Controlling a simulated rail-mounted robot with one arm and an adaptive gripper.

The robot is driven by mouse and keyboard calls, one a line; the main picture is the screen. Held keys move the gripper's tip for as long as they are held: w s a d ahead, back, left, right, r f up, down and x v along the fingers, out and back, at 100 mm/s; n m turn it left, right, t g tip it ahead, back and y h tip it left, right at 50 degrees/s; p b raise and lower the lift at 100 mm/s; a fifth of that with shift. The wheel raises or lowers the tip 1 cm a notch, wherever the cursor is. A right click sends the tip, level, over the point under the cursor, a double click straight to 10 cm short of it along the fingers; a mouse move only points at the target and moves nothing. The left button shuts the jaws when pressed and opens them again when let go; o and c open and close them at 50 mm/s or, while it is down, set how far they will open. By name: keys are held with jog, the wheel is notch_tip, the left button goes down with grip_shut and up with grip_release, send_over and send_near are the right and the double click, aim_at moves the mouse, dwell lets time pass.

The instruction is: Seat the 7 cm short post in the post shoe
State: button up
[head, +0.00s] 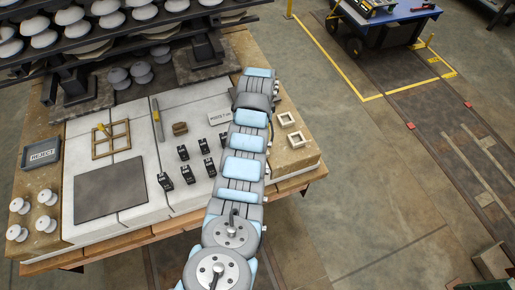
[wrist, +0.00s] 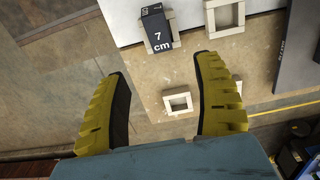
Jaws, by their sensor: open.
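The black short post marked "7 cm" (wrist: 158,32) shows at the top of the wrist view. Pale square frame pieces show around its base, and I cannot tell whether it sits down inside that frame. Other pale square shoes lie nearby: an upper one (wrist: 240,14) and a lower one (wrist: 178,112). Two shoes show in the head view, one (head: 286,119) behind the other (head: 296,148). My gripper (wrist: 163,68) is open and empty, its yellow fingers apart, with the post beyond the fingertips. In the head view my arm hides the gripper and this post.
Several black posts (head: 183,152) stand on the white slab left of my arm. A grey mat (head: 110,188), a wooden grid frame (head: 97,150) and a reject tray (head: 41,154) are further left. White insulators (head: 47,224) sit at the front left; a loaded rack (head: 110,38) stands behind.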

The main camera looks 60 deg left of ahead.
jog(key=shift+w+r+t+b, duration=0.65)
jog(key=shift+w+r, duration=0.85)
jog(key=shift+w, duration=1)
jog(key=s+r+g, duration=0.1)
jog(key=s+r, duration=0.1)
jog(key=s, duration=0.5)
jog(key=shift+f+b, duration=0.7)
jog(key=shift+f, duration=5.4)
